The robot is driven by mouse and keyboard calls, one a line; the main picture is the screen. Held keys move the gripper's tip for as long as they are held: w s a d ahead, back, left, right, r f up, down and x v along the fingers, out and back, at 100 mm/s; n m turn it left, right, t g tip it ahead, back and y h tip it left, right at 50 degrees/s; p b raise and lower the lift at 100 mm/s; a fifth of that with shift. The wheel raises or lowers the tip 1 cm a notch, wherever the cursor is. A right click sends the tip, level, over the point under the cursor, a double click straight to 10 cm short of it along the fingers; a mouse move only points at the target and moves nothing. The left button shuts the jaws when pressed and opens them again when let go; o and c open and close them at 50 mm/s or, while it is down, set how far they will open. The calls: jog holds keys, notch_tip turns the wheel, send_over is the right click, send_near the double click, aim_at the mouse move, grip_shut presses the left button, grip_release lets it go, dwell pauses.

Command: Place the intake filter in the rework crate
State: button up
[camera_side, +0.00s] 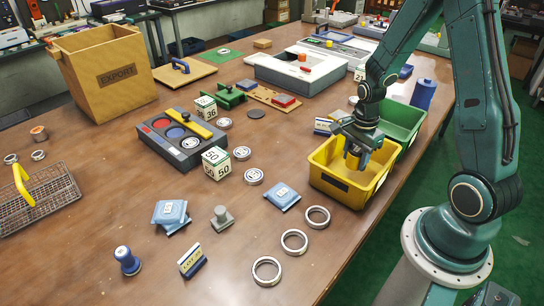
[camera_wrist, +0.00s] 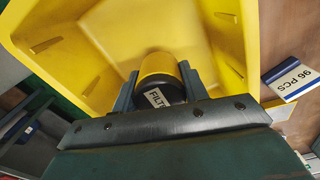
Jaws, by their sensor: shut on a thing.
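My gripper (camera_side: 356,156) is over the yellow crate (camera_side: 338,186) at the right, with its fingers reaching into the crate's opening. In the wrist view, the two dark fingers stand on either side of the intake filter (camera_wrist: 158,72), a short cylinder with a yellow end, a black body and a white label reading "FILT". My gripper is shut on it. The yellow walls of the crate (camera_wrist: 85,45) surround it in that view. I cannot tell whether the filter touches the crate floor. In the side view the filter is mostly hidden by my gripper and the crate.
A green crate (camera_side: 402,118) stands directly behind the yellow one. Metal rings (camera_side: 294,242) and a blue packet (camera_side: 282,196) lie left of the crate.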

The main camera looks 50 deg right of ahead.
aim_at(353, 166)
jog(key=shift+f, duration=0.1)
jog(key=shift+f, duration=1.8)
jog(key=shift+f, duration=0.1)
jog(key=o, duration=1)
notch_tip(353, 166, up, 12)
jog(key=shift+f, duration=0.1)
jog(key=shift+r, duration=0.2)
